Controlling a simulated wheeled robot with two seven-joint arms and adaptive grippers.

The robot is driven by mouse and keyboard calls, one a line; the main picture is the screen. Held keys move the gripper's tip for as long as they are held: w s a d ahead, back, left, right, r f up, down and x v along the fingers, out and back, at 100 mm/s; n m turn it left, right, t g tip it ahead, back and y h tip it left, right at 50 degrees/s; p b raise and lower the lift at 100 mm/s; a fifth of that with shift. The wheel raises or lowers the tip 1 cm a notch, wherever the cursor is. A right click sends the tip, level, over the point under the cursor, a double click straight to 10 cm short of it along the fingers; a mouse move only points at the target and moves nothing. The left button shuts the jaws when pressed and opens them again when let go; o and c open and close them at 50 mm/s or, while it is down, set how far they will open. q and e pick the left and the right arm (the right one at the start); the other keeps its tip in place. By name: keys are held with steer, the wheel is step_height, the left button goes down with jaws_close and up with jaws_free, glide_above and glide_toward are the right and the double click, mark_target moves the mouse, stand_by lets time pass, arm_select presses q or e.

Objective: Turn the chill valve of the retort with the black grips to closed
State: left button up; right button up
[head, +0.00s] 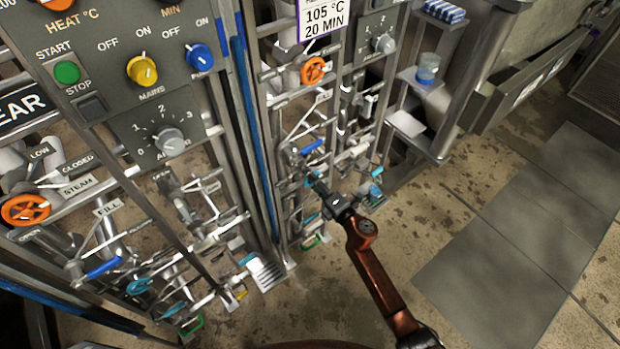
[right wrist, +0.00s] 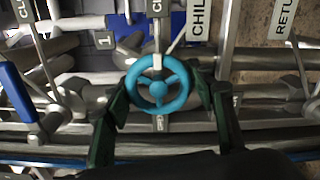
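The chill valve's cyan handwheel (right wrist: 158,85) has three spokes and sits in the middle of the right wrist view, below a partly cut-off "CHIL" label (right wrist: 199,20). My right gripper (right wrist: 163,103) has its two dark fingers apart, one on each side of the wheel. I cannot tell whether either finger touches the rim. In the head view my right gripper (head: 316,182) reaches into the pipework of the right-hand panel and hides what lies behind it. My left gripper is not in view.
A blue lever (right wrist: 18,92) stands left of the wheel, and a "RETU" label (right wrist: 287,18) hangs to the right. In the head view, an orange handwheel (head: 313,70) is higher on the same panel. A shelf rack (head: 428,80) stands right; floor beyond is clear.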

steer(key=o, duration=0.3)
steer(key=shift+s, duration=0.1)
steer(key=v, duration=1.1)
steer(key=shift+s+d, duration=0.25)
steer(key=shift+s, duration=0.05)
stand_by(3.3)
